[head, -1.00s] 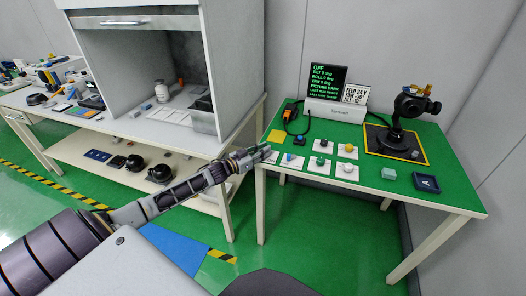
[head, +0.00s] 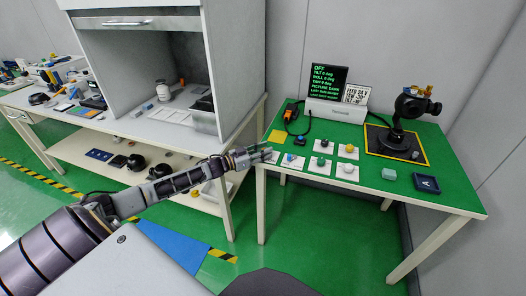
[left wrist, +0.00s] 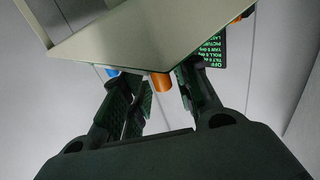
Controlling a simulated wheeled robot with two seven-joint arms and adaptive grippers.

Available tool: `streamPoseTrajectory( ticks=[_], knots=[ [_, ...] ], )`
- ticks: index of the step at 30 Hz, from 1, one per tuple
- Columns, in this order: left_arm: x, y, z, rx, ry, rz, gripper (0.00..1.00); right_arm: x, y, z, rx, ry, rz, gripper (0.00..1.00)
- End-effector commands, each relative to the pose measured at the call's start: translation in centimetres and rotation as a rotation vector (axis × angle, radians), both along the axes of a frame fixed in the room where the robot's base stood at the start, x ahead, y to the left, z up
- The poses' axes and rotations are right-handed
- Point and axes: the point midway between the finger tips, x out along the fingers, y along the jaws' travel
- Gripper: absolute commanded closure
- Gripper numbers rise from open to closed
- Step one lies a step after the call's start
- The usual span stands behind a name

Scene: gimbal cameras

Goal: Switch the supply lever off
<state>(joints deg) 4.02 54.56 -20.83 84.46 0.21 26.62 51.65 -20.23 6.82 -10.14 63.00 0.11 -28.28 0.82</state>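The green-topped table (head: 460,197) stands at the right. A black and orange unit with a cable (head: 291,113) lies near its back left; I cannot make out a lever or its position. The black display (head: 325,82) behind reads OFF at the top, with tilt 0 deg and PICTURE DARK. My left gripper (head: 254,157) is at the table's left front corner, short of the unit. In the left wrist view its fingers (left wrist: 162,100) are apart with nothing between them. An orange piece (left wrist: 160,82) shows beyond, partly hidden by a pale slab edge. My right gripper is not in view.
Cards with coloured knobs (head: 320,163) lie at the table's front left. A black gimbal camera (head: 408,115) stands on a yellow-edged mat at the right. A grey hooded cabinet (head: 140,62) stands on the left bench.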

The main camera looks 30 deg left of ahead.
Motion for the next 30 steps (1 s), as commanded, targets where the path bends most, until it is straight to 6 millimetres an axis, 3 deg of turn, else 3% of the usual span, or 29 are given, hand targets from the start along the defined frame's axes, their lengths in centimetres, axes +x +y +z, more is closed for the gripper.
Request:
streamPoseTrajectory(
  ticks=[16, 30],
  knots=[
    [-0.2, 0.4, 0.0, 0.002, 0.0, 0.005, 0.63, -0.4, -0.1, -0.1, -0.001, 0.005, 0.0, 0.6],
    [-2.5, 1.6, 0.0, 0.003, 0.001, 0.004, 0.63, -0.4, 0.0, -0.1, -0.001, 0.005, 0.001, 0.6]
  ],
)
